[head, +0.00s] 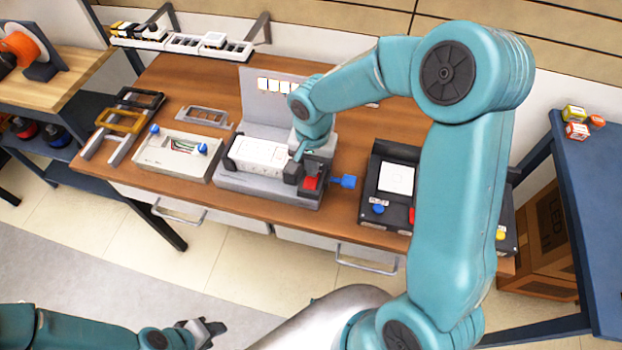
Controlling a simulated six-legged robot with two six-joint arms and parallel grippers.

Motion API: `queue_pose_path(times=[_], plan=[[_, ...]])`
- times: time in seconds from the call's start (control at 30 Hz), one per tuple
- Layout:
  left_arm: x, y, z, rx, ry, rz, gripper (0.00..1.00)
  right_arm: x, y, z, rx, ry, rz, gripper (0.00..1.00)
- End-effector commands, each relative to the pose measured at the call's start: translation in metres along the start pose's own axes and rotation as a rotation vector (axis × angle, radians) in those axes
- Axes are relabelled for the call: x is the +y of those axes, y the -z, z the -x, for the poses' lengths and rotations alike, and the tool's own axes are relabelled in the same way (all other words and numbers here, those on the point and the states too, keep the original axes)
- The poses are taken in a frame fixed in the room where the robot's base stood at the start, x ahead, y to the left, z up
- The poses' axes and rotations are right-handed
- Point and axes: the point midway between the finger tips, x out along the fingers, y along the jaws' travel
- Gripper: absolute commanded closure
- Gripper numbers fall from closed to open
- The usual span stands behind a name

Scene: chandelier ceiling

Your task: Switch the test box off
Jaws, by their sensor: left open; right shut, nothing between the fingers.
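A grey station (268,190) in the middle of the wooden bench holds a white module and has a back panel. A red switch or button (311,183) is at its right end, and a blue knob or plug (346,181) sticks out to the right. I take this as the test box, but no label is readable. My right gripper (302,178) is shut and empty, pointing down right at the red part; I cannot tell whether it touches. The arm and gripper hide part of the station. My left gripper (208,328) is open and empty, low in front of the bench.
A black box (376,186) with a white panel and blue button stands right of the station. An open pale case (178,153) and grey frames lie left on the bench (209,83). A blue table (590,190) with small blocks is at the right.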

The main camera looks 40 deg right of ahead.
Motion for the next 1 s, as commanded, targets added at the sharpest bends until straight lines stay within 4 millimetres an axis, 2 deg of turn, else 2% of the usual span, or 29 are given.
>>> queue_pose_path(times=[0.8,1.0], plan=[[-0.004,0.000,-0.012,0.000,0.000,0.000,0.57,0.000,0.000,-0.013,-0.001,0.000,0.000,1.00],[-0.003,0.000,-0.009,0.000,0.000,0.000,0.57,0.000,-0.001,-0.008,-0.001,-0.001,0.000,1.00]])
